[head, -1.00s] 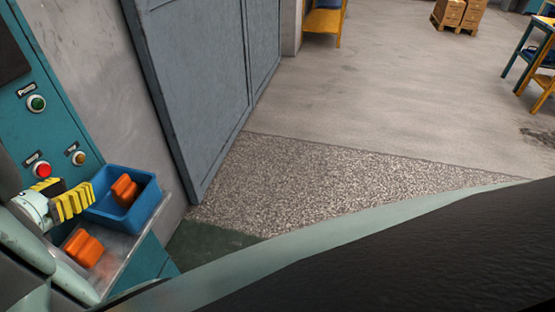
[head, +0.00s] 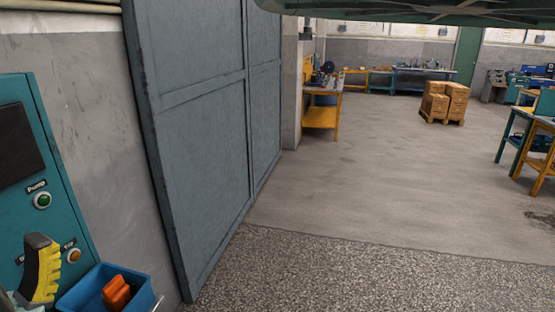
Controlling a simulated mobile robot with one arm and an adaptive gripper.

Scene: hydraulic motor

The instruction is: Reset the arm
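My gripper (head: 42,244) is at the lower left of the head view, in front of the teal control panel (head: 22,215). Its black and yellow ribbed finger points up. I see it from the side, and its lower part is cut off by the frame edge, so its opening is unclear. No held object shows. The blue bin (head: 82,301) is to its right at the bottom edge, with an orange part (head: 117,292) inside. The gripper appears apart from the orange part.
The panel has a green button (head: 42,201) and an orange button (head: 74,256). A grey metal door (head: 205,120) stands to the right of the panel. The floor (head: 370,185) beyond is open. Boxes on a pallet (head: 444,102) and workbenches (head: 323,105) stand farther back.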

